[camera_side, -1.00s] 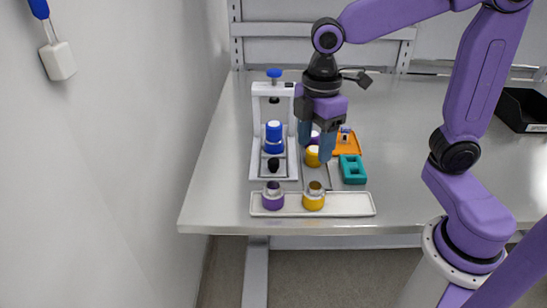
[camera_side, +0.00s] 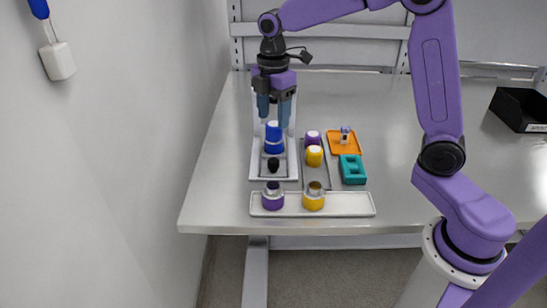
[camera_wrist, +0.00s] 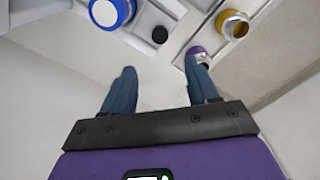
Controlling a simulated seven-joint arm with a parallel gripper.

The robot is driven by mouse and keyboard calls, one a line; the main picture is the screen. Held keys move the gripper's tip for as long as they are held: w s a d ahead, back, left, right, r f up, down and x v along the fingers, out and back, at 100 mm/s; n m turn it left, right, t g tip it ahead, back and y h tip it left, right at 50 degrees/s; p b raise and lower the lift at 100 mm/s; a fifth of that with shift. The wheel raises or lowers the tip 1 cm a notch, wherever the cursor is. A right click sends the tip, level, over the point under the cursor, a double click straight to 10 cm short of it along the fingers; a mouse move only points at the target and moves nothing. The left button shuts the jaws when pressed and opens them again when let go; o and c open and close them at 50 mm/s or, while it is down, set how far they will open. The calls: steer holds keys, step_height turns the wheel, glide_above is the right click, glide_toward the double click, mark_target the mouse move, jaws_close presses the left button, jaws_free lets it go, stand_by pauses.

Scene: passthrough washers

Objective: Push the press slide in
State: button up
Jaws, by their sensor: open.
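The white press (camera_side: 257,160) stands at the left of the table, its upper frame partly hidden behind my gripper. On its slide sits a blue part with a white top (camera_side: 274,138); it also shows in the wrist view (camera_wrist: 108,12). A black knob (camera_side: 273,164) is at the slide's front, also in the wrist view (camera_wrist: 160,34). My gripper (camera_side: 273,122) is open and empty, fingers pointing down, above or behind the blue part; the side view does not settle which. In the wrist view, its fingers (camera_wrist: 160,82) are apart with nothing between them.
A white tray (camera_side: 350,204) at the front edge holds a purple part (camera_side: 272,196) and a yellow part (camera_side: 313,196) with metal tops. A grey tray (camera_side: 316,180) holds purple and yellow white-topped parts. A teal block (camera_side: 352,170) and orange tray (camera_side: 333,149) are right.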

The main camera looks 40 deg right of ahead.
mark_target(273, 160)
step_height(273, 160, down, 14)
steer(key=shift+r, duration=0.25)
stand_by(0.3)
